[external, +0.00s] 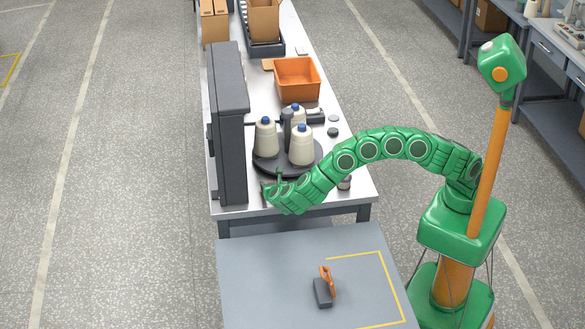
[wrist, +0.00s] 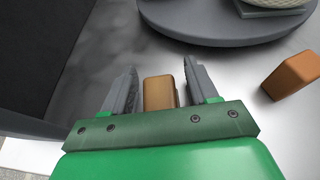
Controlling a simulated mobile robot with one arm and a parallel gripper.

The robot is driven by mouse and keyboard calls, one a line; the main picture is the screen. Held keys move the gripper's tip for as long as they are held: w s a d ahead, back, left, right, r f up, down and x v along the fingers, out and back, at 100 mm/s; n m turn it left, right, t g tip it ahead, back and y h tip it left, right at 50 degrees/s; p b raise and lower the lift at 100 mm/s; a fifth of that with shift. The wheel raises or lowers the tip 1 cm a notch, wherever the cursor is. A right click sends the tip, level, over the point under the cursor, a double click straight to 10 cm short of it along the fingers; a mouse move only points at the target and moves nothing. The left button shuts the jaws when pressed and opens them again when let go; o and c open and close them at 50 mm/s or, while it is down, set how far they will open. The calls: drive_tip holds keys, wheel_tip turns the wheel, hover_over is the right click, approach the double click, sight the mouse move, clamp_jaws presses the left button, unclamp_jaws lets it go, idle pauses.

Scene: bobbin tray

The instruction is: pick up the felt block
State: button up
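My gripper (external: 268,192) is low over the near end of the steel workbench, in front of the dark turntable. In the wrist view, its two grey fingers (wrist: 160,70) are apart, with a tan-brown block (wrist: 159,93) between them. Narrow gaps show between the block and each finger, so the gripper looks open around it. This block appears to be the felt block; its lower part is hidden behind my gripper's green edge. In the external view, my gripper hides it. A second, orange-brown block (wrist: 291,75) lies tilted to the right, outside the fingers.
The round dark turntable (external: 269,164) carries several cream cone bobbins (external: 302,147) just beyond my gripper. A tall dark panel (external: 228,120) stands close on the left. An orange bin (external: 297,78) is farther back. A grey table (external: 265,275) in front holds an orange-handled tool (external: 324,288).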

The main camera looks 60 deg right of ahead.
drive_tip(key=c, duration=0.9)
drive_tip(key=shift+r, duration=0.1)
drive_tip(key=shift+r, duration=0.5)
wheel_tip(320, 180, up, 2)
drive_tip(key=shift+r, duration=0.15)
drive_tip(key=shift+s+d+r, duration=1.05)
drive_tip(key=shift+s+r, duration=0.55)
drive_tip(key=shift+s, duration=0.5)
drive_tip(key=shift+s+d+r, duration=1.05)
drive_tip(key=shift+s+r, duration=0.5)
drive_tip(key=shift+s, duration=0.5)
drive_tip(key=shift+s+d+r, duration=1.05)
drive_tip(key=shift+s+r, duration=0.55)
drive_tip(key=shift+s, duration=0.5)
